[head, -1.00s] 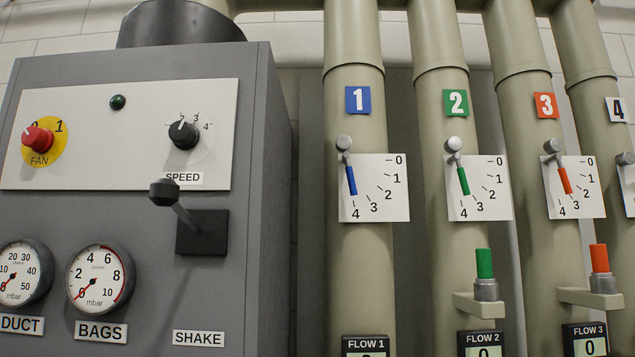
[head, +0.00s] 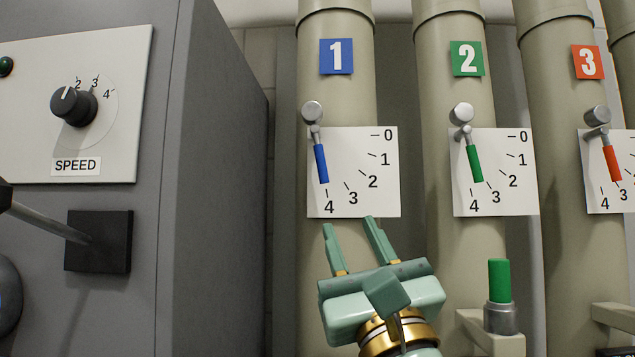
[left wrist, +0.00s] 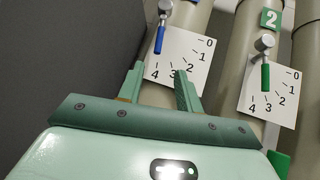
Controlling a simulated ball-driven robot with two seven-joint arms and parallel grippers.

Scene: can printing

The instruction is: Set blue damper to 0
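The blue damper lever (head: 321,163) hangs from a metal pivot on pipe 1, in front of a white scale plate (head: 385,165) marked 0 at the top to 4 at the bottom. It points down, close to the 4 mark. My left gripper (head: 351,222) is open and empty, its fingertips just below the plate's lower edge in the head view. In the left wrist view the blue lever (left wrist: 159,39) is ahead, beyond and above the two spread fingers (left wrist: 159,80). My right gripper is not in view.
The green damper lever (head: 474,163) on pipe 2 and the red one (head: 612,163) on pipe 3 are to the right. A green-topped fitting (head: 499,283) juts out below the green one. A grey cabinet (head: 217,190) with a shake handle (head: 40,222) stands left.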

